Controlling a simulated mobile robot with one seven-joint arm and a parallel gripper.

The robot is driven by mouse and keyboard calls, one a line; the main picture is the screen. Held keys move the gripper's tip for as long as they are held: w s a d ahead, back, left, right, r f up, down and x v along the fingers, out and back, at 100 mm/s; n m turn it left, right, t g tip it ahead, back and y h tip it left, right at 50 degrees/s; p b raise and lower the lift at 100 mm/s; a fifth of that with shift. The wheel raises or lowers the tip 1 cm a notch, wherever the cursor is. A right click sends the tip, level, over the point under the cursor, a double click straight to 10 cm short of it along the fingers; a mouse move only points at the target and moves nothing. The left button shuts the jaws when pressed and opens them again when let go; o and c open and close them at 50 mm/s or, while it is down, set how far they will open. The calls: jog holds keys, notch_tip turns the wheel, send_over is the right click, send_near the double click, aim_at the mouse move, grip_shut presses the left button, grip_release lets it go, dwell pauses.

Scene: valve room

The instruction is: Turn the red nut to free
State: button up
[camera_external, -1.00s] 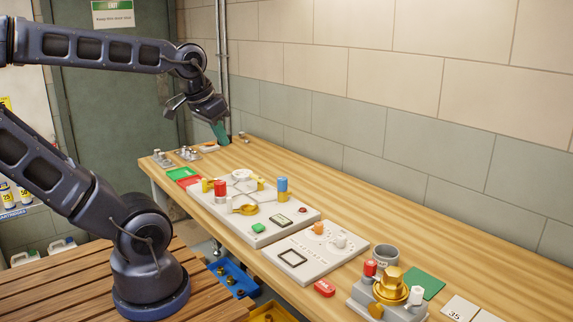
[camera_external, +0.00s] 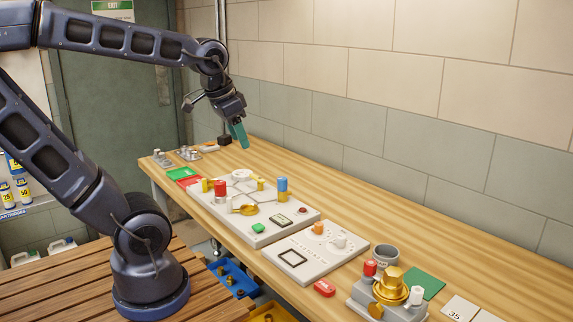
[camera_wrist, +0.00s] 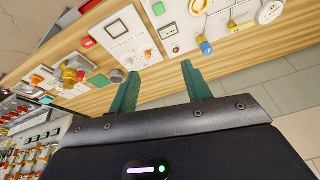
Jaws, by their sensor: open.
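My gripper (camera_external: 238,134) has teal fingers and hangs over the far part of the bench, above and behind the white panel (camera_external: 262,240). In the wrist view my gripper (camera_wrist: 160,72) is open, with nothing between its fingers. A red cylindrical piece (camera_external: 220,188) stands on the left of the panel. A blue piece on a yellow base (camera_external: 282,188) stands at its right back. Another red-topped piece (camera_external: 370,267) sits on the brass valve block (camera_external: 390,283) at the near end. I cannot tell which red piece is the nut. No "free" mark is legible.
A second white panel (camera_external: 290,258) with a black square outline lies nearer. A loose red block (camera_external: 324,288), a grey cup (camera_external: 386,256) and a green square (camera_external: 424,283) lie around it. The wall runs behind the bench. The bench strip behind the panels is clear.

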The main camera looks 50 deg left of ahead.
jog(key=w+d+f+m+g, duration=0.1)
jog(key=w+d+m, duration=0.45)
jog(key=d, duration=0.25)
jog(key=m+g, duration=0.3)
jog(key=m, duration=0.9)
send_near(371, 263)
notch_tip(371, 263, down, 10)
jog(key=shift+r, duration=0.25)
jog(key=c, duration=1)
